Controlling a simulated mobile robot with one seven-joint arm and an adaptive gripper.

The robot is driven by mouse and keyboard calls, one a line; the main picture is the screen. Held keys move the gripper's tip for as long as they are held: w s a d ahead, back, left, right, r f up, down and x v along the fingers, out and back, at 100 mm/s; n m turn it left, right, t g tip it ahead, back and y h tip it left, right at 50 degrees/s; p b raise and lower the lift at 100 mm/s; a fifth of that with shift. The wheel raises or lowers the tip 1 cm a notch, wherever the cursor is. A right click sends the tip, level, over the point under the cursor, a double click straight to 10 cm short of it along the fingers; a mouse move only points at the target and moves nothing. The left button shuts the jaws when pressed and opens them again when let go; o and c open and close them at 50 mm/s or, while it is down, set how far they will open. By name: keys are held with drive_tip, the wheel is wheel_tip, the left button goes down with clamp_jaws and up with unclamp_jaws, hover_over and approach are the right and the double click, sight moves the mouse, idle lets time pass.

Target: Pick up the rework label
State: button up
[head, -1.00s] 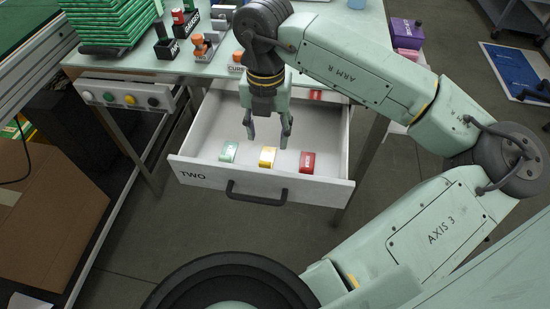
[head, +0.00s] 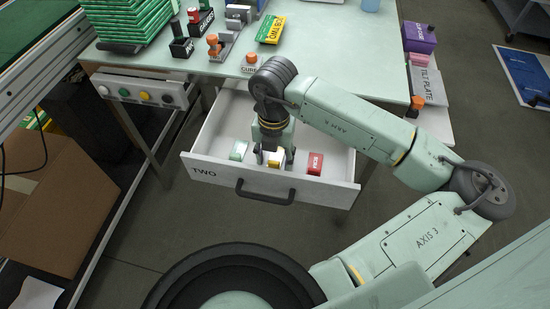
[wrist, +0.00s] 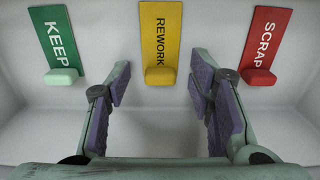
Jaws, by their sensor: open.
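The rework label is a yellow piece marked REWORK (wrist: 160,40), lying in the open drawer between the other two labels. In the head view the rework label (head: 276,157) is partly hidden by my gripper. My gripper (head: 269,160) is down in the drawer, right at the yellow label. In the wrist view my gripper (wrist: 160,95) is open, with its purple-padded fingers apart. The yellow label's raised end lies between and just beyond the fingertips, with nothing held. Whether the fingers touch it I cannot tell.
A green KEEP label (wrist: 56,42) lies to the left and a red SCRAP label (wrist: 268,42) to the right. The drawer marked TWO (head: 225,183) has walls around them and a dark front handle (head: 265,192). The tabletop (head: 330,40) stands behind, above the drawer.

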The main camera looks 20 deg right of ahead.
drive_tip(key=shift+c, duration=0.5)
drive_tip(key=c, duration=0.7)
